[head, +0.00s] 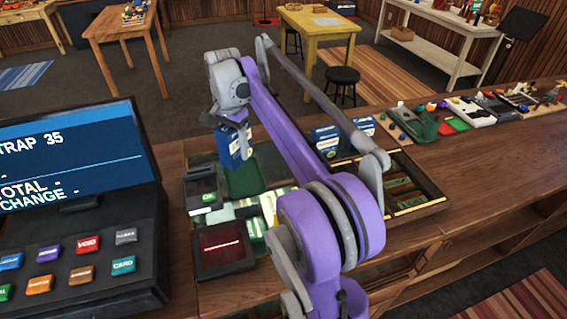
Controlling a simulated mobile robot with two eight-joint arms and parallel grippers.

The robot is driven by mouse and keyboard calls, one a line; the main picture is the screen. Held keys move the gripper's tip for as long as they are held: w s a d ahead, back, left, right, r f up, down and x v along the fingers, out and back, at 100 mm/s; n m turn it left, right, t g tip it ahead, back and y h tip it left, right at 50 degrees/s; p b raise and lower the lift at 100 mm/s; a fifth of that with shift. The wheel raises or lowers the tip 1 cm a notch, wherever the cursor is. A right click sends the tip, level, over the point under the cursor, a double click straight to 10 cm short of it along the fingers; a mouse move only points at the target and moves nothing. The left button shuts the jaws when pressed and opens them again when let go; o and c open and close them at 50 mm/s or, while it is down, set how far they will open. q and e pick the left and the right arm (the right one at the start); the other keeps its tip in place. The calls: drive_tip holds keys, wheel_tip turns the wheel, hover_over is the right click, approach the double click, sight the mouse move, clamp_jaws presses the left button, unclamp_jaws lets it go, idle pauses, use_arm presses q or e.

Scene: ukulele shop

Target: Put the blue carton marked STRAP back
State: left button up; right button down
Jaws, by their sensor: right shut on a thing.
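My right gripper (229,122), on the purple arm, points down and is shut on a blue carton (234,148) with white lettering. The carton hangs upright over the counter, above or just behind a dark green tray (245,178); I cannot tell the exact gap. Two similar blue cartons (325,142) (364,126) stand on the counter right of my arm, partly hidden by it. The lettering on all of them is too small to read. My left gripper is not in view.
A till (80,225) showing "TRAP 35" fills the left. A card reader (203,190), a dark red-screened box (223,250) and banknotes lie near the carton. A wooden compartment tray (436,203) sits right of my arm. Small items crowd the counter's far right; its right front (470,190) is clear.

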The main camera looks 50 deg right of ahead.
drive_tip(key=d+f+b, duration=0.1)
drive_tip(key=d+f, duration=0.1)
drive_tip(key=d, duration=0.8)
drive_tip(key=d+f, duration=0.3)
drive_tip(key=d, duration=0.7)
drive_tip(key=shift+n, duration=0.5)
wheel_tip(320, 180, down, 5)
drive_tip(key=shift+w+f+b, duration=0.1)
drive_tip(key=shift+w+b, duration=0.05)
drive_tip(key=shift+b, duration=0.45)
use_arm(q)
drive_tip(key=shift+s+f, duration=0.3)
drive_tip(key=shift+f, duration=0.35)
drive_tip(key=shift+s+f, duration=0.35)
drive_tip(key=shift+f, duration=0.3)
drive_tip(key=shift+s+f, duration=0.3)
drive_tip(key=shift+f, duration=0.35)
use_arm(e)
drive_tip(key=shift+f, duration=2.15)
drive_tip(key=shift+a+f, duration=0.1)
drive_tip(key=shift+f, duration=0.05)
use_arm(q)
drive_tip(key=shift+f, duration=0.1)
use_arm(e)
drive_tip(key=shift+c, duration=1.1)
unclamp_jaws()
